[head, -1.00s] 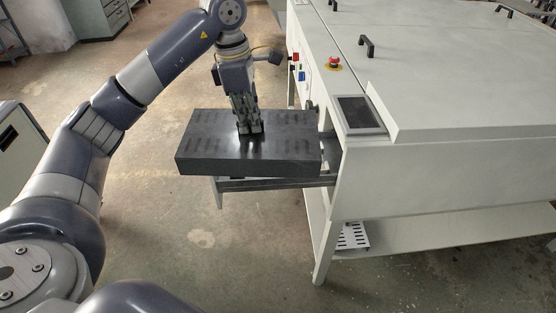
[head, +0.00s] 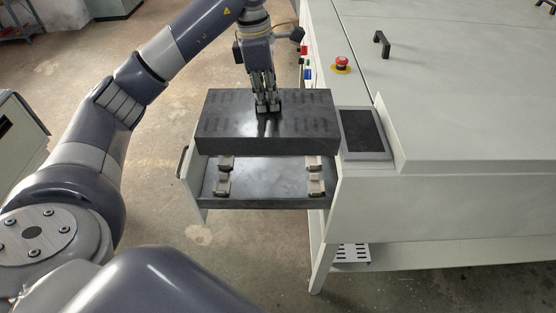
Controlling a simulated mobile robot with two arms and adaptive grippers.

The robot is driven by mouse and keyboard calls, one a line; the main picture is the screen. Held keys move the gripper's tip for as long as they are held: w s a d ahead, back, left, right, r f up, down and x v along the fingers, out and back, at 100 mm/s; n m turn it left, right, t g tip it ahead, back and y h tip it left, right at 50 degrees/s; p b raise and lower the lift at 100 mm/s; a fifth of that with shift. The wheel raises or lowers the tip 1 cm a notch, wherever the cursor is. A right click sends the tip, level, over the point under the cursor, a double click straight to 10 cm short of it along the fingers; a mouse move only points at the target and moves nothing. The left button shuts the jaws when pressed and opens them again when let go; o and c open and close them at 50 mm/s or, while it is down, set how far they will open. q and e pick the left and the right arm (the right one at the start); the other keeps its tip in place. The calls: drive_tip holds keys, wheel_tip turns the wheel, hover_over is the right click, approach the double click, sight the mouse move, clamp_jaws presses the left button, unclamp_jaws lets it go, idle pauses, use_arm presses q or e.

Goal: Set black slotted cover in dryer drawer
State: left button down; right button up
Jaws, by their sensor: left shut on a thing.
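The black slotted cover (head: 290,138) is a dark, box-like lid with rows of slots on top. My left gripper (head: 268,108) is shut on the middle of its top and holds it roughly level above the dryer drawer (head: 262,180). The drawer is pulled out to the left from the machine's side. Its near part shows a dark tray floor and several metal brackets; the cover hides its far part. I cannot tell whether the cover touches the drawer. My right gripper is not in view.
The white plate processor (head: 440,195) fills the right side. A dark panel (head: 363,130) and a red emergency button (head: 343,62) are on it near the cover. A slotted white piece (head: 352,254) lies on the lower shelf. Open floor lies left of the drawer.

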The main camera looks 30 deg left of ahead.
use_arm(q)
drive_tip(key=f+p, duration=0.2)
drive_tip(key=f, duration=0.3)
drive_tip(key=f+p, duration=0.1)
drive_tip(key=f, duration=0.5)
drive_tip(key=f+p, duration=0.2)
drive_tip(key=f, duration=0.4)
drive_tip(key=shift+s+f+p, duration=0.15)
drive_tip(key=shift+s+p, duration=0.15)
drive_tip(key=shift+s, duration=0.1)
drive_tip(key=shift+f+b, duration=0.35)
drive_tip(key=shift+b, duration=0.1)
drive_tip(key=c, duration=1.7)
unclamp_jaws()
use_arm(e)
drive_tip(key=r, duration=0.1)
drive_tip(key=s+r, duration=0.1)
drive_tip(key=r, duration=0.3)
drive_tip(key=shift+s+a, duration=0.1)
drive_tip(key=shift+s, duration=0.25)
use_arm(q)
drive_tip(key=shift+s+r, duration=0.1)
